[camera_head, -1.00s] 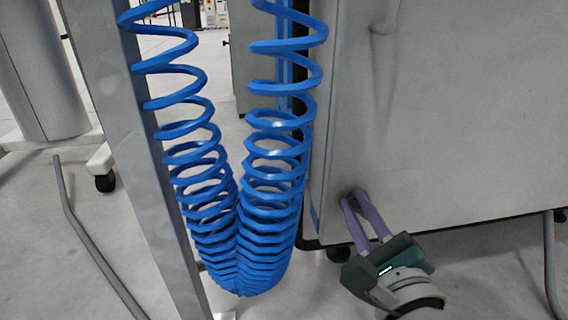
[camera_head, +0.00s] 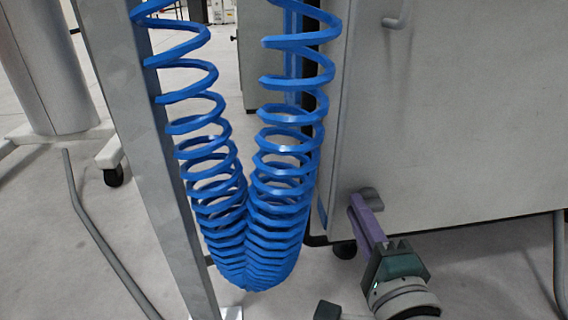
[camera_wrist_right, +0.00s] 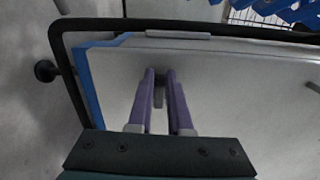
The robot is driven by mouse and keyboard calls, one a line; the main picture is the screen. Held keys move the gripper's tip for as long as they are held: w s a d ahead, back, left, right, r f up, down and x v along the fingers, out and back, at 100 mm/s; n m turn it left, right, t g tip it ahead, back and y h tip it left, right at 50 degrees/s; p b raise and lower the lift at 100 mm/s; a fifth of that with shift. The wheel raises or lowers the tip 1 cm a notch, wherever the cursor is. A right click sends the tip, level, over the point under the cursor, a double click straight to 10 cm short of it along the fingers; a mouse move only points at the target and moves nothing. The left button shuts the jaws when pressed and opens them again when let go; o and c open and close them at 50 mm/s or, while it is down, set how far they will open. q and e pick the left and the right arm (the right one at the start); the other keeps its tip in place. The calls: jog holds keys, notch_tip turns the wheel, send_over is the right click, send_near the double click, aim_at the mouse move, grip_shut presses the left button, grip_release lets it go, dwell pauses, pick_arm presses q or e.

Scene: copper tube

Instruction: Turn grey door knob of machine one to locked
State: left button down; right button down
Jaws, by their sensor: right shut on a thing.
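The grey door knob (camera_head: 371,198) is at the lower left of the pale machine door (camera_head: 460,130) in the head view. My right gripper (camera_head: 360,206) has its purple fingers at the knob, seen nearly edge-on, and the knob shows just behind and right of the tips. In the right wrist view the two fingers (camera_wrist_right: 160,78) lie on either side of the dark grey knob (camera_wrist_right: 158,97) and are shut on it. The fingers partly hide the knob. No label showing its locked position can be read.
A coiled blue hose (camera_head: 245,235) hangs left of the door, beside a grey metal post (camera_head: 150,160). A small grey handle (camera_head: 398,20) is higher on the door. A caster (camera_head: 345,249) stands under the machine. Floor (camera_head: 490,270) is clear below the door.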

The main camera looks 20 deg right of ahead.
jog(key=shift+s+d+f+n, duration=0.1)
jog(key=shift+d+f+n, duration=0.15)
jog(key=shift+n, duration=0.05)
dwell(0.4)
jog(key=c, duration=1)
grip_release()
jog(key=shift+c, duration=0.2)
jog(key=shift+o, duration=0.7)
jog(key=shift+r, duration=0.1)
jog(key=shift+o, duration=0.3)
jog(key=shift+s+d+r, duration=0.1)
jog(key=shift+d, duration=0.25)
pick_arm(q)
jog(key=shift+s+d+r+p, duration=0.1)
jog(key=shift+d+r+p, duration=0.05)
jog(key=shift+r+p, duration=0.7)
jog(key=shift+s+d+r+p, duration=0.1)
jog(key=shift+d+r+p, duration=0.05)
jog(key=shift+r+p, duration=0.7)
pick_arm(e)
jog(key=v, duration=1)
